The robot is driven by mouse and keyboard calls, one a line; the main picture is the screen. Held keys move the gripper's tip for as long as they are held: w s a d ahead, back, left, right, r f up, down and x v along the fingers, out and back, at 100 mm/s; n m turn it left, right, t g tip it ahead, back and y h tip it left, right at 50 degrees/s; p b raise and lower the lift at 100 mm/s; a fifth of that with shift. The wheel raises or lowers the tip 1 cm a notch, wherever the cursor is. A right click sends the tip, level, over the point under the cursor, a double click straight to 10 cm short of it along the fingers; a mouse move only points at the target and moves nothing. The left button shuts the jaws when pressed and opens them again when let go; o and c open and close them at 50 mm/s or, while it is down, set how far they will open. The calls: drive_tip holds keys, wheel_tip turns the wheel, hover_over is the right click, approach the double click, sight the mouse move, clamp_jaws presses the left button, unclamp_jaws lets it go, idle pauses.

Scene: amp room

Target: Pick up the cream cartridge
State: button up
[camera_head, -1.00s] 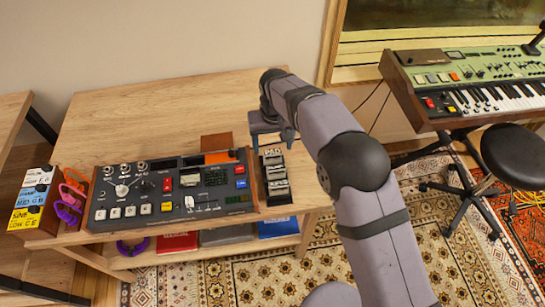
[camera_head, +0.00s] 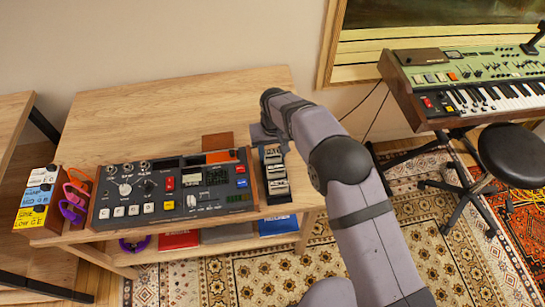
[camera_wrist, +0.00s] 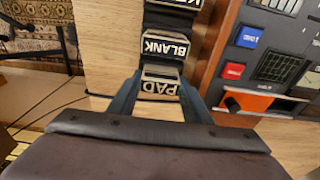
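In the wrist view a cream cartridge with a black PAD label (camera_wrist: 160,82) stands at the near end of a dark row of cartridges. A BLANK-labelled cartridge (camera_wrist: 165,46) stands beyond it. My gripper (camera_wrist: 162,88) is open, with one finger on each side of the PAD cartridge. I cannot tell whether the fingers touch it. In the head view my gripper (camera_head: 266,137) is at the far end of the cartridge rack (camera_head: 276,196), partly hiding the PAD end.
A control console (camera_head: 170,190) stands close left of the rack on the wooden table (camera_head: 180,105). An orange slot piece (camera_wrist: 248,100) is near my right finger. Another cartridge holder (camera_head: 34,200) and coloured rings (camera_head: 74,198) are far left. The table's back is clear.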

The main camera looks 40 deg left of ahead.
sight(272, 151)
drive_tip(key=shift+r, duration=0.15)
wheel_tip(272, 151, up, 10)
drive_tip(key=shift+f+b, duration=0.1)
drive_tip(key=shift+b, duration=1.1)
drive_tip(key=w+d+m, duration=0.1)
drive_tip(key=w+d, duration=0.2)
drive_tip(key=d, duration=0.5)
drive_tip(key=w+d+f+m+p, duration=0.15)
drive_tip(key=w+d, duration=0.25)
drive_tip(key=d, duration=0.4)
drive_tip(key=w+d+m, duration=0.2)
drive_tip(key=w+d, duration=0.1)
drive_tip(key=d, duration=0.4)
drive_tip(key=s+d+m, duration=0.1)
drive_tip(key=s+d, duration=0.1)
drive_tip(key=d, duration=0.6)
drive_tip(key=s+d+f+m, duration=0.1)
drive_tip(key=s+d+m, duration=0.1)
drive_tip(key=d, duration=0.6)
drive_tip(key=s+d+m+h+p, duration=0.1)
drive_tip(key=s+d, duration=0.2)
drive_tip(key=d, duration=0.5)
drive_tip(key=shift+s+d+f+m, duration=0.15)
drive_tip(key=shift+d+f+m, duration=0.15)
drive_tip(key=shift+d, duration=0.1)
